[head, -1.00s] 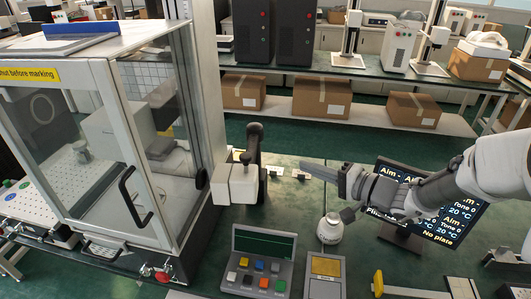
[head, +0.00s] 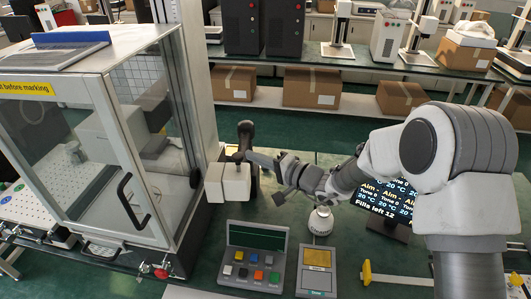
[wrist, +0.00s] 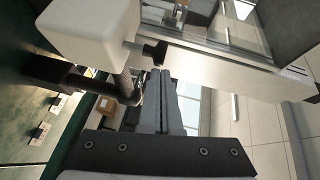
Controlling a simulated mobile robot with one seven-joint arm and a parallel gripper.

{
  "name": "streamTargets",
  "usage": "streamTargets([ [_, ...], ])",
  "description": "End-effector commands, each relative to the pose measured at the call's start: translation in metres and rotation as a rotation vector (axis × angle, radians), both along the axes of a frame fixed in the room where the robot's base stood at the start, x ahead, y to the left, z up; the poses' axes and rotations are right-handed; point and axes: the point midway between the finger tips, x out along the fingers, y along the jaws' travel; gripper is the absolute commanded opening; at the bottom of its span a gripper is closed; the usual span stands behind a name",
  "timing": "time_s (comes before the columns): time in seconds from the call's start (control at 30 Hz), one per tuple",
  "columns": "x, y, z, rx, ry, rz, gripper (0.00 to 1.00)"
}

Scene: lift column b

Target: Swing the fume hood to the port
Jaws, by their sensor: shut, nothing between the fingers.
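A white two-part block on a black post, apparently the fume hood (head: 228,185), stands at the right side of the glass-fronted enclosure (head: 110,150). It also shows at the upper left of the wrist view (wrist: 88,25). I cannot make out the port clearly; the block hides part of the enclosure's side. My gripper (head: 250,156) is shut and empty, its fingertips close to the black post (head: 246,140). In the wrist view my fingers (wrist: 165,75) point at a small black knob (wrist: 155,52) beside the white block; I cannot tell whether they touch.
A keypad console (head: 255,255) and a yellow-screened device (head: 318,268) lie in front. The enclosure has a black door handle (head: 131,203). Green bench surface shows between them.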

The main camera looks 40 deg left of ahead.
Motion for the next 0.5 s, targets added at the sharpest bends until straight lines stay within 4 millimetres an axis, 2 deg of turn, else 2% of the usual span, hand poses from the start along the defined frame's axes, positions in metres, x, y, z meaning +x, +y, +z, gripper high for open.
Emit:
streamTargets([
  [0.5,-0.0045,0.0043,-0.0046,0.002,-0.001,0.001,0.00],
])
